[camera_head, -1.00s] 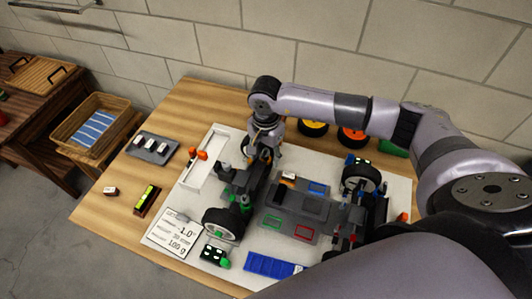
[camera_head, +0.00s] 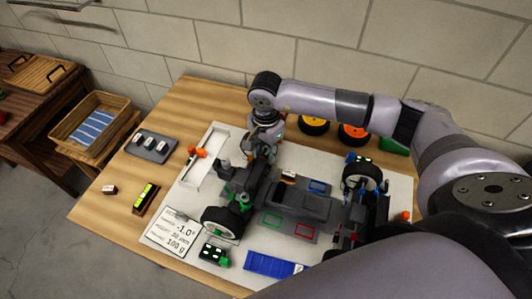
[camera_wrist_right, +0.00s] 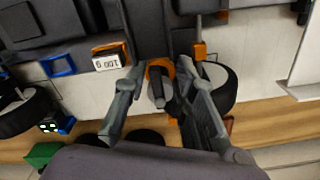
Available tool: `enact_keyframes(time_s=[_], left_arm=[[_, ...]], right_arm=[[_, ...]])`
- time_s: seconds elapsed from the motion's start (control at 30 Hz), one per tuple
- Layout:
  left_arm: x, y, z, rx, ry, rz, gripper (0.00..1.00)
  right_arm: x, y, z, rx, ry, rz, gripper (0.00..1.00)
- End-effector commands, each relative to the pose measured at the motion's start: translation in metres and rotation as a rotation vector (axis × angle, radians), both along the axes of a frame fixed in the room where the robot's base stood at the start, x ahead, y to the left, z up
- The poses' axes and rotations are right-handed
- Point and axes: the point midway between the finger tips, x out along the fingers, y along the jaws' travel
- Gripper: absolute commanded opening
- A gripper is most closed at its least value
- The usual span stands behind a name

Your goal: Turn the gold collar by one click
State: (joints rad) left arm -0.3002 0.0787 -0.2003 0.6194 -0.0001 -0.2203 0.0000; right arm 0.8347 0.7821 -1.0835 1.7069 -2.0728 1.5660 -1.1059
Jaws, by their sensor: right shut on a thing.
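The gold collar (camera_wrist_right: 158,66) shows in the right wrist view as an orange-gold ring around a dark upright shock body on the car. My right gripper (camera_head: 262,152) reaches down to the far left corner of the car (camera_head: 305,205) in the head view. In the wrist view its two fingers (camera_wrist_right: 158,76) stand on either side of the collar, shut on it. The contact is partly hidden by the fingers. In the head view the arm and gripper hide the collar. My left gripper is not in view.
A readout card (camera_head: 178,234) shows -1.0° and 100 g. A wheel (camera_wrist_right: 216,88) stands close beside my right finger. A white block (camera_wrist_right: 107,63) marked 100 g lies on the car. Orange and yellow wheels (camera_head: 314,126) lie behind my arm.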

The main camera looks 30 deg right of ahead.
Motion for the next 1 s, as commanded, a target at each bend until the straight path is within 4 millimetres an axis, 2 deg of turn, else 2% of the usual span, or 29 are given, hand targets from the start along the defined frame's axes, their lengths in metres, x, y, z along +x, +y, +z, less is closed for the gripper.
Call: enact_keyframes(time_s=[0.03,0.1,0.3,0.63,0.67,0.93,1.0], left_arm=[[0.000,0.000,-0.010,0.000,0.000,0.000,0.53],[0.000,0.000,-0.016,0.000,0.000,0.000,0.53],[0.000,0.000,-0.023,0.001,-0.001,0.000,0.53],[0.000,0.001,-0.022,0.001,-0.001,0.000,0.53],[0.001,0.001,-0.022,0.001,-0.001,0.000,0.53],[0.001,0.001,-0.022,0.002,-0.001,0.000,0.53],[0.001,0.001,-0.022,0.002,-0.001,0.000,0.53]], right_arm=[[0.001,0.000,-0.005,0.000,-0.002,-0.051,0.00],[0.001,0.000,-0.004,0.000,-0.002,-0.128,0.00],[0.000,0.000,-0.002,-0.001,-0.001,-0.272,0.00],[0.000,0.000,0.000,-0.001,0.000,-0.289,0.00],[0.000,0.000,0.000,-0.001,0.000,-0.289,0.26],[0.000,0.000,0.000,0.000,0.000,-0.288,0.44],[0.000,0.000,0.000,0.000,0.000,-0.288,0.45]])
